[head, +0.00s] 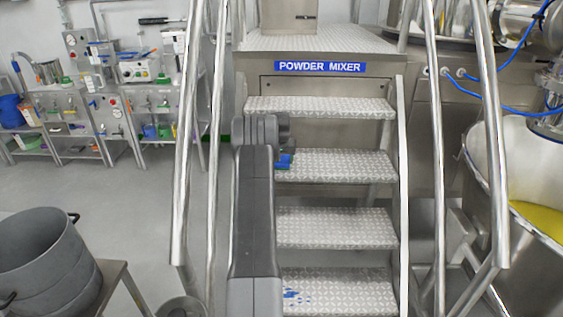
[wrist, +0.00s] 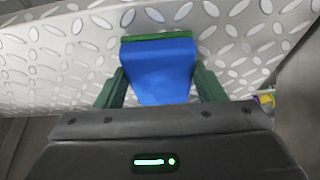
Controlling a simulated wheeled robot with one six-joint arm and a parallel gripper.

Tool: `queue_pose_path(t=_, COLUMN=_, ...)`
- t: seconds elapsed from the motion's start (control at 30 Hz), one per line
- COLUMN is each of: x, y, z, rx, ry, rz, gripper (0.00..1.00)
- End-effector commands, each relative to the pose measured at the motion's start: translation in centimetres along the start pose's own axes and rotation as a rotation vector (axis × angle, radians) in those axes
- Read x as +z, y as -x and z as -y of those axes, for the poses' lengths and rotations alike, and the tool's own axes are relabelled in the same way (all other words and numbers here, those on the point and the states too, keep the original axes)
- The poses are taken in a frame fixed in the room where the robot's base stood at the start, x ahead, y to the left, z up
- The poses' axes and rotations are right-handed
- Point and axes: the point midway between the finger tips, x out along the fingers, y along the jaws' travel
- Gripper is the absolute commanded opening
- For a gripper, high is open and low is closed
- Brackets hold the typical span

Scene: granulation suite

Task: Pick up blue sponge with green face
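The blue sponge with a green face (wrist: 160,72) is in the middle of the wrist view. Its green side shows as a strip along the top edge, and its lower end is hidden behind my gripper body. My gripper's dark green fingers (wrist: 159,88) flank it left and right, close to its sides; I cannot tell whether they press on it. In the head view the sponge (head: 284,160) shows as a small blue patch beside my gripper (head: 281,154), at a patterned metal stair tread (head: 345,166). Whether it rests on the tread is unclear.
The powder mixer stairs have metal handrails on the left (head: 189,120) and right (head: 437,150). Blue marks (head: 292,294) show on the lowest visible tread. A grey drum (head: 40,262) stands at lower left, and a vessel with yellow powder (head: 540,216) at right. Floor at left is open.

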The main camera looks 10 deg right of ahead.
Motion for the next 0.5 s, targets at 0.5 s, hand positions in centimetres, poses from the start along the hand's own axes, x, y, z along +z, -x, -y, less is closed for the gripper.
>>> queue_pose_path(t=0.5, x=-1.1, y=2.5, z=0.0, rx=0.0, ry=0.0, rz=-0.005, gripper=0.41)
